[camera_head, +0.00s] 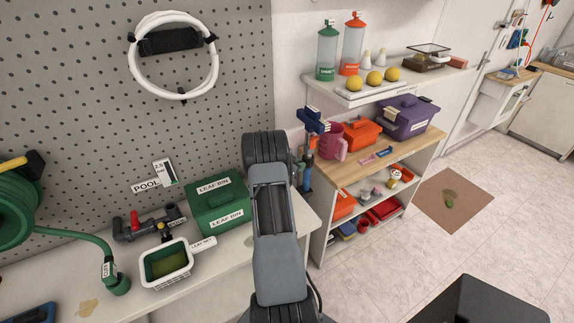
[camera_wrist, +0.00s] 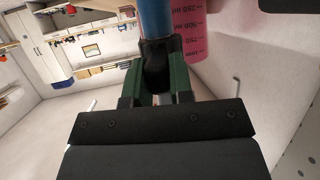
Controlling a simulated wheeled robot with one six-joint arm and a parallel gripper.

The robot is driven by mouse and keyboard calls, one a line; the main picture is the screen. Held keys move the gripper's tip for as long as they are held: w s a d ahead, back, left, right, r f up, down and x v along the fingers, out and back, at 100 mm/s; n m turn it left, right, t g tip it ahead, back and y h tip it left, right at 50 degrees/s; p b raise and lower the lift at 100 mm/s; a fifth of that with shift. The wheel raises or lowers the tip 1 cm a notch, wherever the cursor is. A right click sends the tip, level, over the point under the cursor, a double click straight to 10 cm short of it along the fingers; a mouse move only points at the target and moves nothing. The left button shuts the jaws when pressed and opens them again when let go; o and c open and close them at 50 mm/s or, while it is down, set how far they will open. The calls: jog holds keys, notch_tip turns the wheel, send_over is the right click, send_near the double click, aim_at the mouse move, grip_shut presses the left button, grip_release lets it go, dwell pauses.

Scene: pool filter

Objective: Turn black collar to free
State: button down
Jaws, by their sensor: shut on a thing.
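In the wrist view a black collar (camera_wrist: 156,62) sits on a blue tube (camera_wrist: 155,16). My gripper (camera_wrist: 157,74) has its green-sided fingers closed on either side of the collar and touching it. In the head view a dark blue fitting (camera_head: 314,122) stands upright at the left end of the wooden-topped shelf unit, just right of my arm. A blue lower part (camera_head: 307,178) shows below it. My arm hides much of this area, and I cannot make out the fingers there. The collar's turn position cannot be read.
A pink measuring jug (camera_head: 331,140) stands close beside the fitting; it also shows in the wrist view (camera_wrist: 196,28). An orange box (camera_head: 360,133) and a purple box (camera_head: 408,118) are further right. A green leaf bin (camera_head: 217,207) and white leaf net basket (camera_head: 165,263) stand on the left bench.

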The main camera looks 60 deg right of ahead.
jog(key=shift+d+r, duration=0.25)
jog(key=shift+r, duration=0.05)
jog(key=c, duration=1.2)
grip_release()
jog(key=shift+d+f, duration=0.1)
jog(key=shift+c, duration=0.2)
jog(key=shift+o, duration=1.2)
jog(key=shift+w+f, duration=0.1)
jog(key=shift+a, duration=0.2)
jog(key=shift+w+a, duration=0.1)
jog(key=v, duration=0.7)
jog(key=shift+b, duration=0.4)
